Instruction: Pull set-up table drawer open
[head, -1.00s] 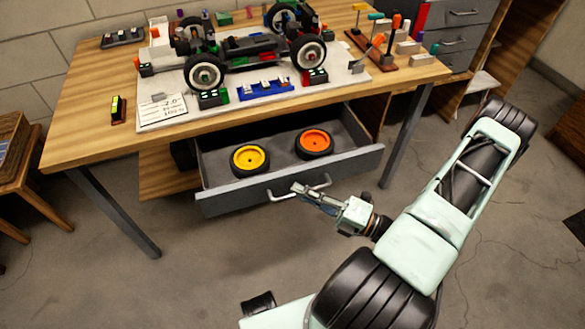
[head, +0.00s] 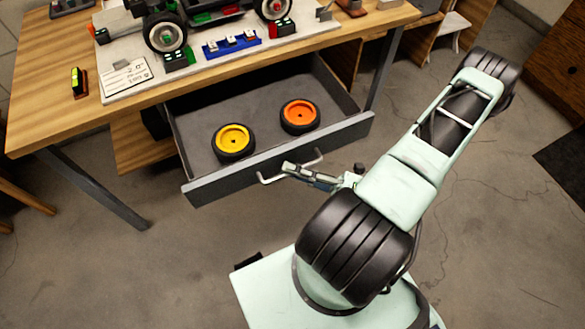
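The set-up table drawer (head: 285,163) is a grey drawer under the wooden table and stands well out from under the tabletop. A yellow-rimmed wheel (head: 233,142) and an orange-rimmed wheel (head: 299,116) lie inside it. Its metal bar handle (head: 268,180) sticks out from the middle of the front panel. My gripper (head: 289,168) is at the middle of this handle, with its fingers across the bar, and appears shut on it. The fingertips are small in the head view, and their far side is hidden.
The wooden table (head: 55,115) carries a racecar chassis (head: 190,22) on a light board (head: 115,97). A table leg (head: 105,190) stands left of the drawer. The concrete floor before the drawer is bare on the left; my arm and base fill the right.

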